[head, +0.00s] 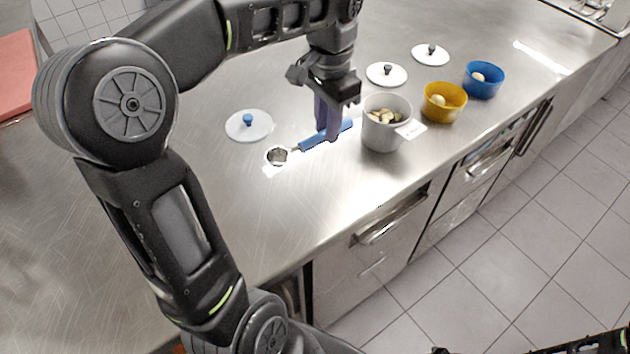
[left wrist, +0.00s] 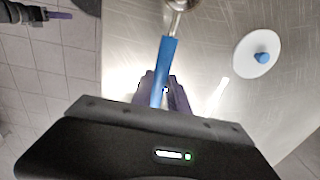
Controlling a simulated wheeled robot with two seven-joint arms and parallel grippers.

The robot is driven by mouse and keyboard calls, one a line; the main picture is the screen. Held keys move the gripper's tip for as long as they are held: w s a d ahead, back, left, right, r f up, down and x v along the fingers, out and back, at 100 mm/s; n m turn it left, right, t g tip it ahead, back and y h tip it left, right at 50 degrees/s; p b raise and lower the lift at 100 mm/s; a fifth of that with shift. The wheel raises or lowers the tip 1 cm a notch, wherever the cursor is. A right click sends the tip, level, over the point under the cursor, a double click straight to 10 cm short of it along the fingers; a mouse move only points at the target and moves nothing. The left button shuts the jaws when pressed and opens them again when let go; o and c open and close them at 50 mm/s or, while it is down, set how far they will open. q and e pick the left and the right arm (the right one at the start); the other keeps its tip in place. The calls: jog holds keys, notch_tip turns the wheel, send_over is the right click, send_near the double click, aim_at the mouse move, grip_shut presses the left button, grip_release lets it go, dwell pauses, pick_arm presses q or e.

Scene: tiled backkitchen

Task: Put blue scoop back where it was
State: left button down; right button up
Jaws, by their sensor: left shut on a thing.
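The blue scoop has a blue handle (head: 313,141) and a small metal bowl (head: 277,156). My left gripper (head: 327,134) points down and is shut on the handle, left of the grey tub (head: 385,136). In the left wrist view the handle (left wrist: 167,62) runs up from between the purple fingers (left wrist: 161,95), with the metal bowl cut off at the top edge. The scoop is over or on the steel counter; I cannot tell whether it touches. My right gripper (left wrist: 58,15) shows at the top left of the left wrist view, over the floor; its opening is unclear.
The grey tub holds pale pieces and has a white tag (head: 411,129). A yellow bowl (head: 443,112) and a blue bowl (head: 483,87) stand to its right. White lids lie behind them; a lid with a blue knob (head: 249,125) lies left. The counter's front left is clear.

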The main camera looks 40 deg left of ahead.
pick_arm(q)
send_over(326, 171)
jog(key=shift+f, duration=3.05)
jog(key=shift+f+p, duration=0.35)
jog(key=shift+f, duration=1.55)
jog(key=c, duration=1.3)
grip_release()
jog(key=shift+r, duration=0.15)
notch_tip(326, 171, up, 12)
jog(key=shift+f, duration=0.1)
